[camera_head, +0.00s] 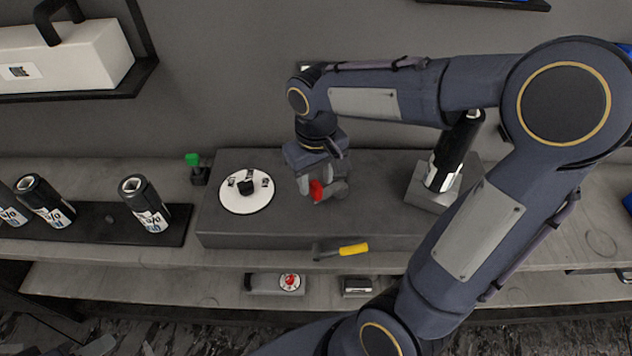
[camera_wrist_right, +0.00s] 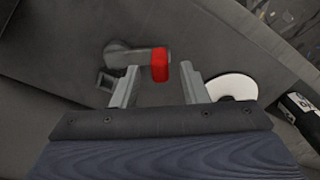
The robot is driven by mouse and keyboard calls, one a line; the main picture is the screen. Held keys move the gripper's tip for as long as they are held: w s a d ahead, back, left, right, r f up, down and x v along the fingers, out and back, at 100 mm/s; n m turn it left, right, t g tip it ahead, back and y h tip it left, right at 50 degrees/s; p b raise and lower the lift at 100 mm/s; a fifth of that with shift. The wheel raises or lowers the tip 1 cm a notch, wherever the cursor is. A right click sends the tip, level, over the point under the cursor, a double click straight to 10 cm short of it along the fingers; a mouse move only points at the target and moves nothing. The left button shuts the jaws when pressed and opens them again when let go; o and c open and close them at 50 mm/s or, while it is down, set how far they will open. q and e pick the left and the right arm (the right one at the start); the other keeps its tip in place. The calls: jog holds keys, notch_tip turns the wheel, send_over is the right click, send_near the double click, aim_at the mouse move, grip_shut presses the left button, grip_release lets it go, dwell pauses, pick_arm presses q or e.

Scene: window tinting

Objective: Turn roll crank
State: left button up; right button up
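The roll crank is a grey arm (camera_wrist_right: 138,57) with a red knob (camera_wrist_right: 160,65) at its end. In the head view the red knob (camera_head: 316,190) shows above the dark grey box, partly hidden by my right gripper (camera_head: 325,182). In the right wrist view my right gripper (camera_wrist_right: 159,84) is open. Its two grey fingers stand apart, with the red knob between their tips in the picture. I cannot tell whether they touch it. A grey shape at the bottom left of the head view looks like part of my left gripper (camera_head: 98,346); its opening is not clear.
The dark box (camera_head: 290,228) carries a white disc (camera_head: 246,192) left of the crank and a black-and-white roll (camera_head: 455,150) on its right. Several cans (camera_head: 145,203) stand on the left. A yellow-handled tool (camera_head: 345,249) lies at the front. A shelf holds a white case (camera_head: 70,60).

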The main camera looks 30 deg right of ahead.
jog(key=shift+r, duration=2.8)
